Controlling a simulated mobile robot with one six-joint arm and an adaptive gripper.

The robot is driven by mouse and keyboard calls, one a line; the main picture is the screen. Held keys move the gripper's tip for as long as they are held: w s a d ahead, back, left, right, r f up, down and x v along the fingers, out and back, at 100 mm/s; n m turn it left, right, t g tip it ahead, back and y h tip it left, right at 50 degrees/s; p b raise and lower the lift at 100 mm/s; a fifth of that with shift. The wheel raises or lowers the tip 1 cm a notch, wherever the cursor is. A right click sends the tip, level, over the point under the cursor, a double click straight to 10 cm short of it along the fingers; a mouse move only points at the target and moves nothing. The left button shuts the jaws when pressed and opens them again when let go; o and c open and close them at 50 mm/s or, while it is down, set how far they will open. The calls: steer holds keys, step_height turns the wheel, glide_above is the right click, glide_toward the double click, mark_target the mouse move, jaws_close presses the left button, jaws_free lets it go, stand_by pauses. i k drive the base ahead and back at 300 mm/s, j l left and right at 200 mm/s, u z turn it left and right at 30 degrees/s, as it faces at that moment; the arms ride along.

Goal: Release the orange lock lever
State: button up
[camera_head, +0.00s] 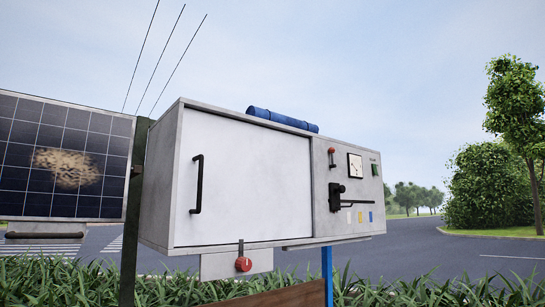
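A grey metal cabinet (227,116) with a wide white door (245,180) fills the middle of the camera_head view. No lever is clearly orange. A small red-knobbed lever (331,155) stands on the right-hand control panel (322,228). A round red knob or valve (243,264) sits on a small plate below the door. I cannot tell whether either is the lock lever. The panel also has a black handle or switch (337,196). My gripper is not in view.
The door has a black vertical handle (197,184). A gauge (355,166) and green switch (375,170) are on the panel. A blue cylinder (283,119) lies on top. A dirty solar panel (88,150) stands left on a dark post (131,230). Grass (60,282) lines the bottom.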

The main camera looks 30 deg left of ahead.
mark_target(332, 150)
steer(key=u, duration=0.85)
